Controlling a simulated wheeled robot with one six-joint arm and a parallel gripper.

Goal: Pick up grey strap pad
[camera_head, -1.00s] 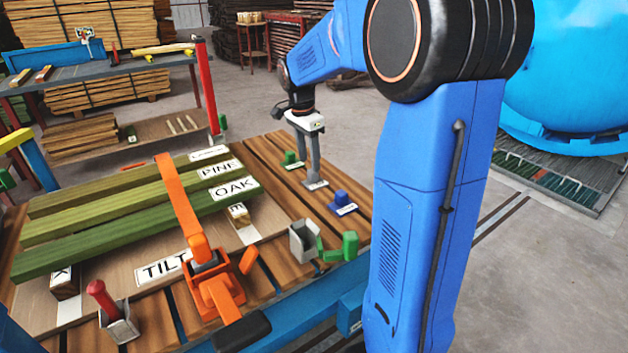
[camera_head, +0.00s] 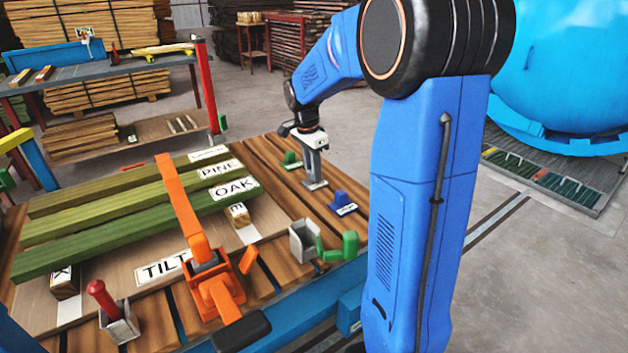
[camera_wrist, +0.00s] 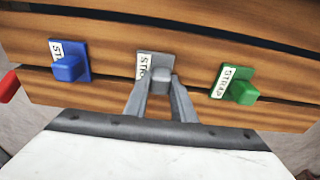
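The grey strap pad (camera_wrist: 162,72) lies on the wooden slatted table, with a white label at its left and a raised grey knob. In the head view the pad (camera_head: 315,186) is directly below my gripper (camera_head: 312,176). In the wrist view my gripper's (camera_wrist: 162,88) two fingers are apart, one on each side of the knob. Whether the fingertips touch the knob is unclear. The pad is still flat on the table, and the fingers partly cover its near side.
A blue strap pad (camera_wrist: 70,64) lies left of the grey one and a green strap pad (camera_wrist: 238,86) right of it in the wrist view. Labelled boards (camera_head: 120,205) and an orange clamp (camera_head: 210,280) stand left in the head view. A grey holder (camera_head: 303,242) is nearer.

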